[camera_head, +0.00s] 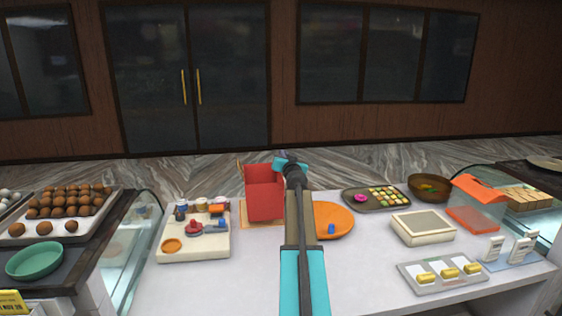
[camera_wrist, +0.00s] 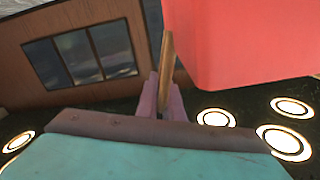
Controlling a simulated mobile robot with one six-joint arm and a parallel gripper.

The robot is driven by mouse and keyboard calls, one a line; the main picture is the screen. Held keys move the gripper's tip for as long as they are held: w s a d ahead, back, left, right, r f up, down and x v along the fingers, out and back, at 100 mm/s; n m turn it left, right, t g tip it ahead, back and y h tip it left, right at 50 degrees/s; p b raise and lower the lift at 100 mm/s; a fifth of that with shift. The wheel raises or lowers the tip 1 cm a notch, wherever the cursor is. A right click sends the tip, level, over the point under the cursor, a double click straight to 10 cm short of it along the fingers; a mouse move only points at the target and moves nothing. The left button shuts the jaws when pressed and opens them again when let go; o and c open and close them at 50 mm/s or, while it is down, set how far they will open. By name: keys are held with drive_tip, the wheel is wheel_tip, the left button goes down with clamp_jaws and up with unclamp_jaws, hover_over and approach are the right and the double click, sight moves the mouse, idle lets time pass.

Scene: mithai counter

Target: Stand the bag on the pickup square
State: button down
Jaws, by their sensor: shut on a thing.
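The red bag (camera_head: 265,197) is upright and open-topped in the head view, over the tan pickup square (camera_head: 244,218). The bag hides most of the square, and I cannot tell whether its base touches it. In the wrist view the bag's red side (camera_wrist: 245,40) fills the upper right. My gripper (camera_wrist: 166,92) is shut on a thin tan strip that looks like the bag's handle (camera_wrist: 167,60). In the head view my wrist is beside the bag's top right, and the fingertips are hidden.
Left of the bag is a cream board (camera_head: 190,249) with jars and small items. An orange round plate (camera_head: 334,222) is close on the right, partly behind my arm. A sweets tray (camera_head: 352,205), a cream box (camera_head: 423,228) and a grey tray (camera_head: 410,282) stand farther right.

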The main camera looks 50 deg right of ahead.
drive_tip(key=shift+w, duration=0.1)
drive_tip(key=shift+w+r, duration=0.1)
drive_tip(key=shift+w, duration=0.15)
drive_tip(key=shift+w+f, duration=0.2)
drive_tip(key=shift+f, duration=0.75)
drive_tip(key=shift+w+f, duration=0.15)
drive_tip(key=shift+f, duration=0.85)
drive_tip(key=c, duration=1.9)
unclamp_jaws()
drive_tip(key=b+v, duration=0.3)
drive_tip(key=v, duration=0.9)
